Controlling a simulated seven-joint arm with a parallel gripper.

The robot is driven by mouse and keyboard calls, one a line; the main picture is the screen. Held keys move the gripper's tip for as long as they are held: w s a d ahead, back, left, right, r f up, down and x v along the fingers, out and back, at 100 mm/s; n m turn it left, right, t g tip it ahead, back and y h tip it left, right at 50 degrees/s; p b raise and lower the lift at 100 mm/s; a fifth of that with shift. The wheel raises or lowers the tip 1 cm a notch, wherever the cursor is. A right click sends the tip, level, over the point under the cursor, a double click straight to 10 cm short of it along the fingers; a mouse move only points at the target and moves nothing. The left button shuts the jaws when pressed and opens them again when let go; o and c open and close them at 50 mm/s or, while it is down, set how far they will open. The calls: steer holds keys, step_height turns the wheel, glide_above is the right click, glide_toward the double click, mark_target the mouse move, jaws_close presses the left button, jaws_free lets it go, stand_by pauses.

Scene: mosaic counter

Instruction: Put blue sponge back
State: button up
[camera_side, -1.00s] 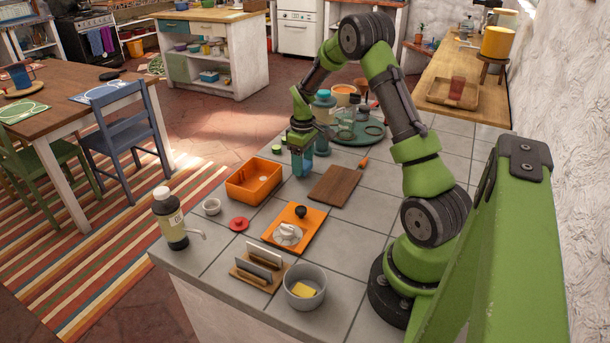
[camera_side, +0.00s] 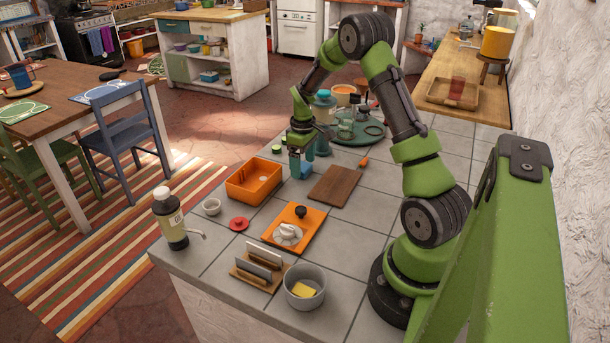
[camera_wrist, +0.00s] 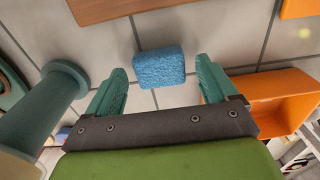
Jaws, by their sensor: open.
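The blue sponge (camera_wrist: 159,67) lies on the grey tiled counter. In the wrist view it sits between and slightly beyond the tips of my gripper (camera_wrist: 160,76), with clear gaps to both teal fingers. My gripper is open and empty. In the side view my gripper (camera_side: 299,164) is low over the counter behind the orange bin, and the sponge (camera_side: 306,170) shows only in part beside the fingers.
The orange bin (camera_side: 234,186) stands near, with a brown board (camera_side: 335,186) to the right. A teal cylinder-shaped object (camera_wrist: 45,105) is close on the left in the wrist view. A grey bowl (camera_side: 319,290) holding a yellow piece, a slotted wooden holder (camera_side: 242,272) and an orange tray (camera_side: 312,223) stand in front.

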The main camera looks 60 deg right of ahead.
mark_target(303, 167)
step_height(303, 167, up, 11)
steer(key=a+r+t, duration=0.2)
steer(key=a+r, duration=0.4)
steer(key=a, duration=0.2)
steer(key=s+a+r+m+t+y, duration=0.1)
steer(key=s+a+r+m+t, duration=0.1)
steer(key=s+a, duration=0.5)
steer(key=s+a+r+m+t+y, duration=0.1)
steer(key=s+a, duration=0.6)
steer(key=a, duration=0.7)
step_height(303, 167, up, 3)
steer(key=shift+a+f+m+t, duration=0.1)
steer(key=shift+a+m+t, duration=0.35)
steer(key=shift+t, duration=0.65)
steer(key=shift+w, duration=0.1)
